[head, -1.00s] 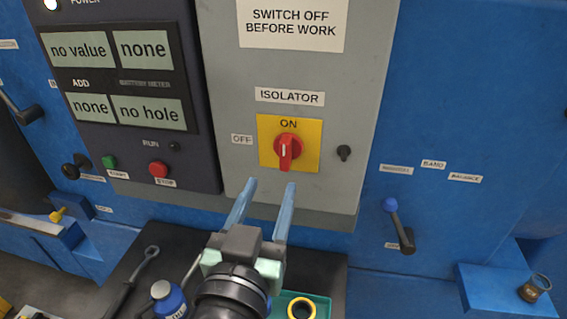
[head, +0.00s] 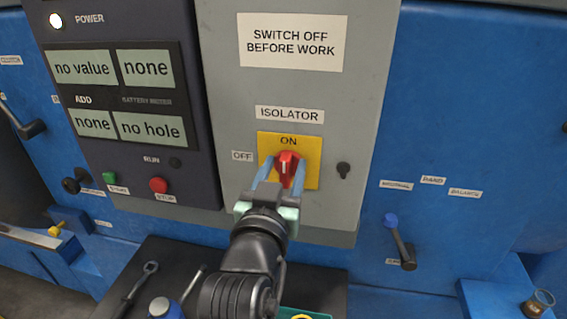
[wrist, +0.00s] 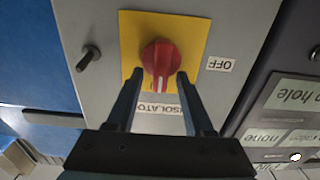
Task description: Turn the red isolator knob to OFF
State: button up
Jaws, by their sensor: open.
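The red isolator knob (head: 287,165) sits on a yellow plate (head: 309,178) on the grey cabinet. ON is printed above it and an OFF label (head: 243,156) is to its left. In the wrist view the knob (wrist: 159,57) has its white mark towards the ISOLATOR label (wrist: 158,105), which is the ON side. My gripper (head: 284,162) is open, with one finger on each side of the knob. In the wrist view the fingertips (wrist: 159,73) flank the knob's near part; whether they touch it I cannot tell.
A dark panel (head: 190,180) with displays, a green button and a red stop button (head: 158,185) is at left. A blue-knobbed lever (head: 400,240) is at right. A dark bench with tools lies below.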

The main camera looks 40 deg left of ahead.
grip_shut()
dwell(0.3)
jog(key=shift+n, duration=0.4)
jog(key=n, duration=0.1)
jog(key=n+b, duration=0.1)
jog(key=n, duration=0.1)
jog(key=shift+s+a+f+n, duration=0.1)
jog(key=shift+s+a+n, duration=0.05)
jog(key=shift+a+n, duration=0.15)
jog(key=shift+s+a+f+n+b, duration=0.15)
jog(key=shift+n+b, duration=0.65)
jog(key=shift+n, duration=1.45)
jog(key=shift+a+f+n+b, duration=0.1)
jog(key=shift+f+n+b, duration=0.45)
jog(key=shift+n, duration=1.75)
jog(key=shift+s+a+r+n+b, duration=0.1)
jog(key=shift+n+b, duration=0.9)
jog(key=shift+n, duration=1.25)
